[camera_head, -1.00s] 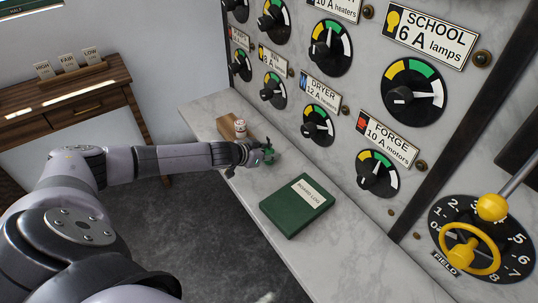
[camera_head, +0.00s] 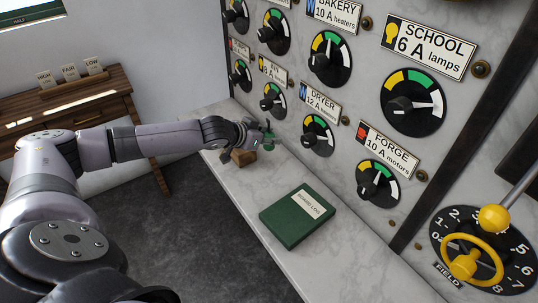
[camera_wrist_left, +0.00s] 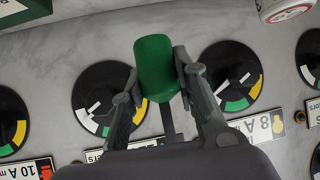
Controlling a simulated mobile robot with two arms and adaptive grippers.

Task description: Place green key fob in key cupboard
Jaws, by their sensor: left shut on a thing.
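My left gripper (camera_head: 262,138) is shut on the green key fob (camera_wrist_left: 156,66). In the left wrist view the fob stands out between the two fingers, and its lower part is between them. In the head view the fob (camera_head: 269,139) is a small dark green shape at the gripper's tip, above the far part of the marble shelf and close to the panel of dials. I cannot make out a key cupboard in either view. My right gripper is not in view.
A wooden block (camera_head: 243,157) sits on the marble shelf (camera_head: 225,174), partly hidden by my left gripper. A green log book (camera_head: 297,216) lies nearer on the shelf. Dials and a yellow handwheel (camera_head: 469,254) line the panel. A wooden desk (camera_head: 70,101) stands at left.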

